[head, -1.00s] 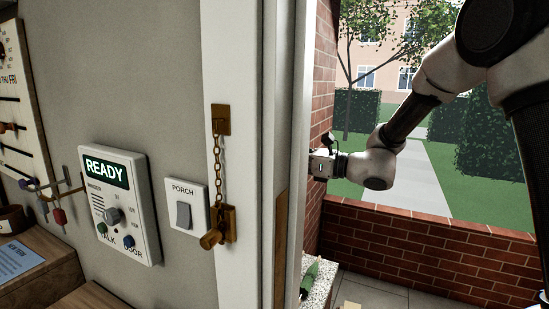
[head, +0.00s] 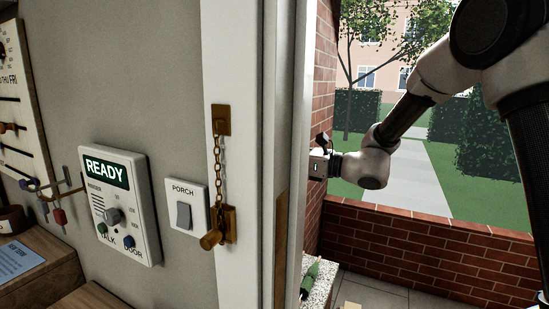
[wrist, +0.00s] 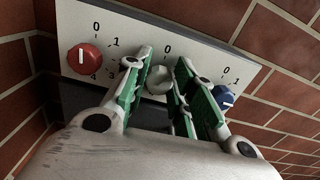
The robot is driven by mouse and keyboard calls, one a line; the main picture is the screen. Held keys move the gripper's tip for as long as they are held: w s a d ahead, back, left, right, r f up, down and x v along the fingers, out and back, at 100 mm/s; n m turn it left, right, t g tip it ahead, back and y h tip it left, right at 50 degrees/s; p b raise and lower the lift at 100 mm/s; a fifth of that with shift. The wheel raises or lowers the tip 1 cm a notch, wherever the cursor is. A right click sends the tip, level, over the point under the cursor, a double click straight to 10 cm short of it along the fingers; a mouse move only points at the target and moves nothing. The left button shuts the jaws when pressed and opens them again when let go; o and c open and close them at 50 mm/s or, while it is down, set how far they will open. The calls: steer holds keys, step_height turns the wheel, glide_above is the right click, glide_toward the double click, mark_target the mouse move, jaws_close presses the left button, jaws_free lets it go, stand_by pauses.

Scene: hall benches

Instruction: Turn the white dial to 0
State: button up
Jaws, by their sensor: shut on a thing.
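A pale panel (wrist: 196,40) with three dials is on a brick wall in the wrist view. The white dial (wrist: 160,80) is in the middle, with a 0 printed above it. Its pointer mark is hard to make out. My gripper (wrist: 165,58) has its green-padded fingers on either side of the white dial and is shut on it. The fingers hide much of the scale around the dial. In the head view the panel, the dial and my fingertips are hidden behind the door frame (head: 300,130).
A red dial (wrist: 84,57) with a white pointer line is left of the fingers. A blue dial (wrist: 223,96) sits close to the right finger. In the head view, a green-handled tool (head: 311,274) lies on a speckled ledge (head: 321,287) below my wrist.

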steer(key=shift+s, duration=0.1)
steer(key=shift+s+f+n, duration=0.1)
steer(key=shift+n, duration=4.2)
steer(key=o, duration=1)
steer(key=v, duration=1.2)
steer(key=shift+a, duration=0.1)
